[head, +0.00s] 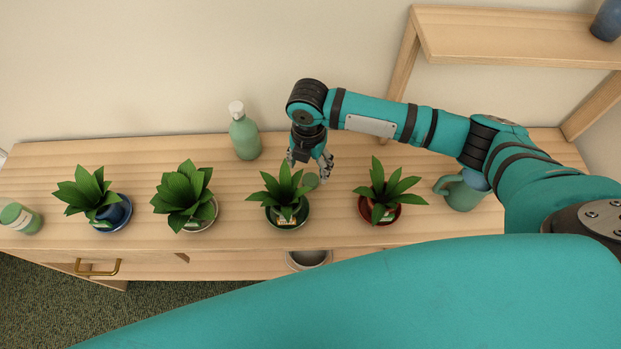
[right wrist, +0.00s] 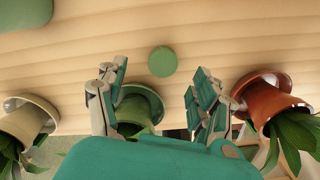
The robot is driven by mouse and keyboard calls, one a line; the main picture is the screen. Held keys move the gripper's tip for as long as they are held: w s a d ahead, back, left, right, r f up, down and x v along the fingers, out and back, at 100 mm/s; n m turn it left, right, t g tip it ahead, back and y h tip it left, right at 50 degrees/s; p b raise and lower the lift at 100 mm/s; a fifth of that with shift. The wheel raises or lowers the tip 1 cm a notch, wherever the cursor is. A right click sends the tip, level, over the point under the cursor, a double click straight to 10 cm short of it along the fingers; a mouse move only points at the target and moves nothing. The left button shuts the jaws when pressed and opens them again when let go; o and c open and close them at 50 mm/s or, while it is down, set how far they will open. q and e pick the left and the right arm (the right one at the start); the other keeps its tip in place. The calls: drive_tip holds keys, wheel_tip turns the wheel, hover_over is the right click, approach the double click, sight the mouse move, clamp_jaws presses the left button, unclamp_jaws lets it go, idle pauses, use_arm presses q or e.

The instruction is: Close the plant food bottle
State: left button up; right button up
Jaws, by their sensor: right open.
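A green bottle (head: 245,138) with a white top or neck stands upright at the back of the wooden cabinet, near the wall; it looks like the plant food bottle. Part of a green body, likely this bottle, shows at the upper left of the right wrist view (right wrist: 25,12). A flat round green disc, like a lid (head: 312,180), lies on the cabinet top; it also shows in the right wrist view (right wrist: 162,61). My right gripper (head: 312,163) is open and empty above the top, close to the disc, fingers pointing down (right wrist: 155,88). My left gripper is out of view.
Potted plants stand along the front: blue (head: 118,219), white (head: 206,222), green (head: 291,222) and red (head: 386,219) pots. A green-and-white container (head: 20,218) is at the far left. A green watering can (head: 464,190) stands right. The cabinet top between bottle and gripper is clear.

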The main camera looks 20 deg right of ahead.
sight(309, 182)
drive_tip(key=f, duration=0.2)
drive_tip(key=s+f+p, duration=0.1)
drive_tip(key=f, duration=0.1)
drive_tip(key=shift+s+a, duration=0.15)
drive_tip(key=shift+f+p, duration=0.3)
drive_tip(key=shift+f, duration=0.35)
drive_tip(key=c, duration=0.8)
